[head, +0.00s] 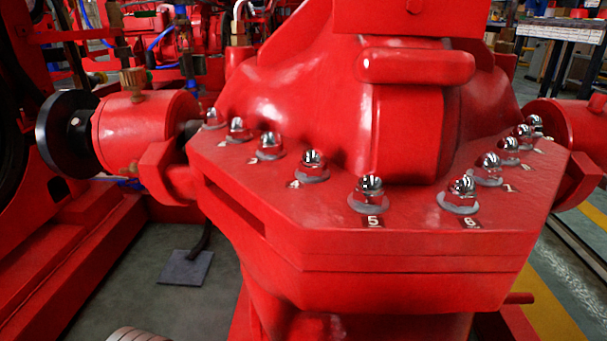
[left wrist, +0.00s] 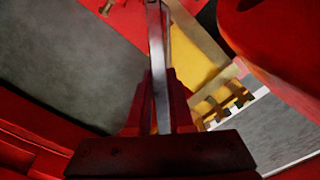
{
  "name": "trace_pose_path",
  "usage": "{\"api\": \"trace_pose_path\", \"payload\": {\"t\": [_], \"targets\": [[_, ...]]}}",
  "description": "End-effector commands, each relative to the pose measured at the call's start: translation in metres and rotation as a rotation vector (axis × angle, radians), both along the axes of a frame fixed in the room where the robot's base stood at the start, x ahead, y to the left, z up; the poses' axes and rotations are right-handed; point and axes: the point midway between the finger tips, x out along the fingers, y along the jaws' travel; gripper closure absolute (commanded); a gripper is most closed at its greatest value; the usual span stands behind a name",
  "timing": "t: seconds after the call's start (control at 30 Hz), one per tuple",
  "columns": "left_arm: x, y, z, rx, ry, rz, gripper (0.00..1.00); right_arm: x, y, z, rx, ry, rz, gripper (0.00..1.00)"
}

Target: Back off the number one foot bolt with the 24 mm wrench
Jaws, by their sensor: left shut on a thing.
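In the left wrist view my left gripper (left wrist: 160,100) is shut on a long, flat silver bar, the wrench (left wrist: 156,45). The wrench runs up out of the top of that view, so its far end is hidden. Neither gripper nor the wrench shows in the head view. There, several chrome-capped bolts stand on a red pump flange, with plates marked 5 beside one bolt (head: 370,190) and 6 beside another (head: 461,192). The other plates are too small to read surely. I cannot pick out the number one foot bolt.
The red pump casing (head: 405,130) rises behind the flange bolts. A red cylinder (head: 145,130) with a black disc is at left. A dark pad (head: 187,268) lies on the grey floor. A table (head: 562,32) stands at the back right. The wrist view shows a yellow floor stripe (left wrist: 190,55).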

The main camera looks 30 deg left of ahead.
Motion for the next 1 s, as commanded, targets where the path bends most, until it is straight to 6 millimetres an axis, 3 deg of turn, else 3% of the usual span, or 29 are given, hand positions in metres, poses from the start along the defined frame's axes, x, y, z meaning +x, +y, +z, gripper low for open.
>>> {"api": "trace_pose_path", "payload": {"t": [0.07, 0.47, 0.7, 1.0], "targets": [[0.000, 0.000, 0.003, -0.001, -0.001, 0.002, 1.00, 0.000, 0.000, 0.005, 0.000, 0.001, 0.000, 0.00], [0.000, 0.000, -0.050, -0.001, -0.001, -0.001, 1.00, 0.001, -0.002, -0.041, -0.008, -0.001, 0.006, 0.00], [0.011, 0.034, -0.042, 0.004, -0.001, -0.208, 1.00, 0.001, -0.002, -0.039, -0.009, -0.002, 0.006, 0.00], [0.033, 0.068, -0.045, 0.003, -0.001, -0.456, 1.00, 0.002, -0.002, -0.054, -0.007, -0.005, 0.005, 0.00]]}}
